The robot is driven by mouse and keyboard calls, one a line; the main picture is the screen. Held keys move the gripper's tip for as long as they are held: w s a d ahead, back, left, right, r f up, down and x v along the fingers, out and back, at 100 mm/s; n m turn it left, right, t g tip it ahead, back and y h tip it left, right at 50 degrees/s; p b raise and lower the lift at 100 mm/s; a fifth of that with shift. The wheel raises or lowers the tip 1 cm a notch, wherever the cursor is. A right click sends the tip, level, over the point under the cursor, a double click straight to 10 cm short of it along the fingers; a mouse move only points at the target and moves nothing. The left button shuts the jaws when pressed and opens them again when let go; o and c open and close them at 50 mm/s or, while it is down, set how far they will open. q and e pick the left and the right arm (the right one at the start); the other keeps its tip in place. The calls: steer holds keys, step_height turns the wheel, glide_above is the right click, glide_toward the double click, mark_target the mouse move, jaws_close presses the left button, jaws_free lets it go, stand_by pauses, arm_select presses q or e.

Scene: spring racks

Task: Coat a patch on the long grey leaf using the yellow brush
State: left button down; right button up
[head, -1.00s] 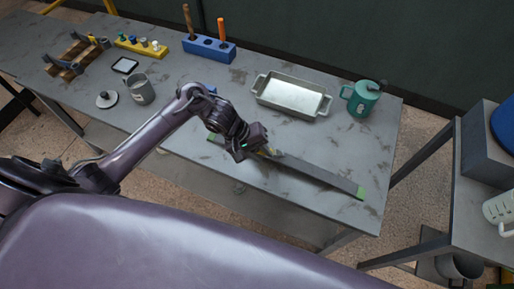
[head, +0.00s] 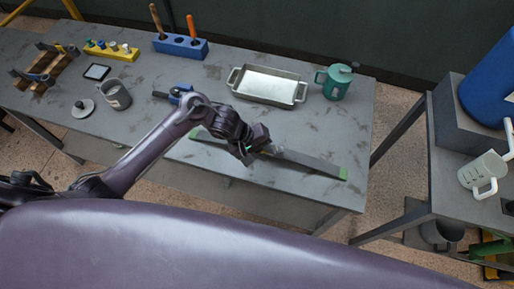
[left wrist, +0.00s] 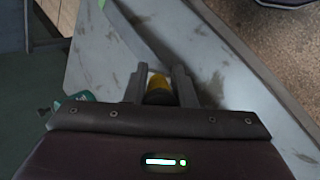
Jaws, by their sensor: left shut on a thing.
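The long grey leaf (head: 305,161) lies across the front of the table, a flat dark strip with green ends. It also shows in the left wrist view (left wrist: 141,36), running away from the fingers. My left gripper (head: 258,150) is over the middle of the leaf. In the left wrist view its two fingers (left wrist: 158,78) are shut on the yellow brush (left wrist: 158,88). The brush's tip is hidden, so I cannot tell whether it touches the leaf. My right gripper is not in view.
A metal tray (head: 234,79) and a green mug (head: 336,84) stand behind the leaf. A second table (head: 455,190) stands right.

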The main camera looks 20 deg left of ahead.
arm_select(q)
steer(key=a, duration=1)
steer(key=shift+w+a, duration=0.25)
steer(key=shift+a, duration=0.05)
stand_by(1.0)
step_height(320, 180, up, 6)
stand_by(0.7)
steer(key=shift+r, duration=0.15)
step_height(320, 180, up, 3)
steer(key=shift+f, duration=0.1)
stand_by(0.4)
steer(key=shift+f, duration=0.15)
stand_by(0.8)
